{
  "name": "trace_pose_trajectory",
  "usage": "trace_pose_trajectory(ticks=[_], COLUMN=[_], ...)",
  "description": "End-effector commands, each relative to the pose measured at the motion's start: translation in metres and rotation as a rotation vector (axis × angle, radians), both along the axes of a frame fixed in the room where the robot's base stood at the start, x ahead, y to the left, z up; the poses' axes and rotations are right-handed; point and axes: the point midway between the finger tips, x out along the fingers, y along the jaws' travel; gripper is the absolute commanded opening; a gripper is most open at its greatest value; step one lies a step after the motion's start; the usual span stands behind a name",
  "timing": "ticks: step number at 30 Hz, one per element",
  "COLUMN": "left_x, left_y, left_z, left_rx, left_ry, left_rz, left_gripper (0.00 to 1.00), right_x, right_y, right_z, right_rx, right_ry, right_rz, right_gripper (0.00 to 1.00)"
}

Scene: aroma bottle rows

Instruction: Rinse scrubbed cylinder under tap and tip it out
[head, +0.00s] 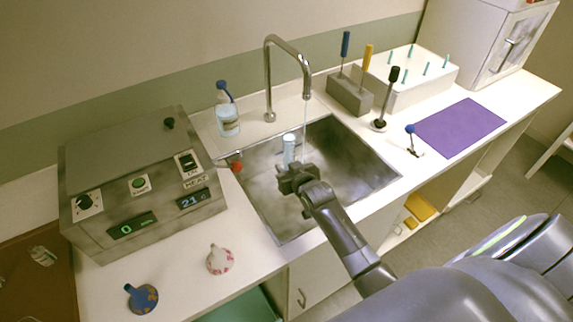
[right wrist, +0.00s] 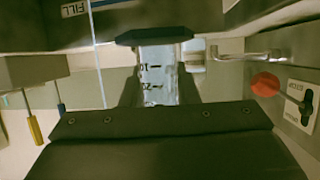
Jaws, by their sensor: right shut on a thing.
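A clear graduated cylinder (head: 289,150) is over the left part of the sink (head: 352,178). My right gripper (head: 291,176) is shut on it. In the right wrist view the cylinder (right wrist: 158,82) shows dark scale marks between the fingers, with a dark wide piece (right wrist: 154,36) at its upper end in the picture. The tap (head: 268,82) arches over the sink, and a thin pale water stream (head: 305,112) falls from its spout. The stream (right wrist: 97,58) passes beside the cylinder, apart from it in the right wrist view. My left gripper is out of view.
A grey control box (head: 140,185) stands left of the sink, a wash bottle (head: 227,115) behind it. Brushes stand in a grey block (head: 350,95) beside a white peg rack (head: 418,76). A purple mat (head: 460,128) lies right. A red knob (head: 237,166) is at the sink's left edge.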

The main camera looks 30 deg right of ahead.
Motion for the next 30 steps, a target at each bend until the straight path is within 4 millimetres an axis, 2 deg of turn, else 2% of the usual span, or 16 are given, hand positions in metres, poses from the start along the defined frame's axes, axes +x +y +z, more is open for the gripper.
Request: trace_pose_trajectory(ticks=[12,30], left_x=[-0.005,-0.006], left_y=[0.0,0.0], left_z=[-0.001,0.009], left_rx=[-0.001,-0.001], left_ry=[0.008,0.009], left_rz=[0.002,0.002], left_gripper=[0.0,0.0], right_x=[0.0,-0.001], right_y=[0.002,0.005], right_z=[-0.003,-0.009], right_rx=[0.051,0.163], right_ry=[0.015,0.057], right_rz=[-0.001,0.0], right_gripper=[0.04,0.04])
